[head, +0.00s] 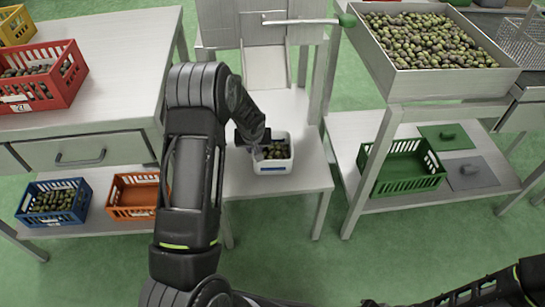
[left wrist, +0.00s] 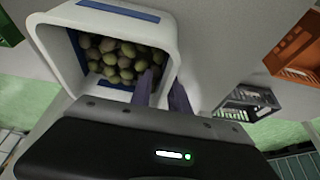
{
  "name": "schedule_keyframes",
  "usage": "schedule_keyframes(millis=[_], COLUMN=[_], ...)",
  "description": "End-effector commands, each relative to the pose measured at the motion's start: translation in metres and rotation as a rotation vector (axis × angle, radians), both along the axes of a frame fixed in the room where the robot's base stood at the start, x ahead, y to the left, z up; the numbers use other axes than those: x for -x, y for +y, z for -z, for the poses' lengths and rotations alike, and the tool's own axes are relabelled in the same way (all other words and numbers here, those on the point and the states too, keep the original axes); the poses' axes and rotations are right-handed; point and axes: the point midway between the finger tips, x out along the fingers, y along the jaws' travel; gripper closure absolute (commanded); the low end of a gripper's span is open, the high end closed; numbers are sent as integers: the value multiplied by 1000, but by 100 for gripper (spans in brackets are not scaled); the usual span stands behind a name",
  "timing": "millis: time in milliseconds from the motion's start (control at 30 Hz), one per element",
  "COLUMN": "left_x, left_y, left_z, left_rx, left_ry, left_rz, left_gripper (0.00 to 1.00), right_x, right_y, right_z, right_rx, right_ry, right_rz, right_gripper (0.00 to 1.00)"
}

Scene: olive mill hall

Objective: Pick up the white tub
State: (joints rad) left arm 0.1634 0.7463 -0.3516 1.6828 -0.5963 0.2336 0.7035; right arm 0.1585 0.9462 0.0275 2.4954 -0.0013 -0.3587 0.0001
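The white tub (head: 277,164) holds green and dark olives and stands on the low front shelf of the middle bench. In the left wrist view the tub (left wrist: 45,50) has blue patches on its sides. My left gripper (head: 257,152) is at the tub's left wall in the head view. In the left wrist view its fingers (left wrist: 162,94) straddle that wall, one inside over the olives and one outside, with little gap, and look shut on it. My right arm shows only in part at the lower right edge; its gripper's state is unclear.
A red crate (head: 73,88) sits on the left table, with a blue crate (head: 52,222) and an orange crate (head: 117,214) below. A green crate (head: 386,186) is on the right lower shelf, under a large olive bin (head: 450,85). The shelf around the tub is mostly clear.

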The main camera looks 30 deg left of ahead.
Motion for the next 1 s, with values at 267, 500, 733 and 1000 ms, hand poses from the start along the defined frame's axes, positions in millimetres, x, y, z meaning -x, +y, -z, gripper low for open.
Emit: schedule_keyframes(millis=[267,500,733,1000], left_x=[15,15,15,15], left_y=[4,4,4,4], left_z=[16,16,16,16], left_rx=[-4,-4,-4,-4], left_ry=[41,41,41,41], left_rz=[-4,-3,-3,-3], left_gripper=[100,100,100,100], right_x=[0,0,0,0], right_y=[0,0,0,0], right_z=[3,3,3,3], right_rx=[0,0,0,0], right_ry=[0,0,0,0], right_rz=[0,0,0,0], right_gripper=[64,64,64,64])
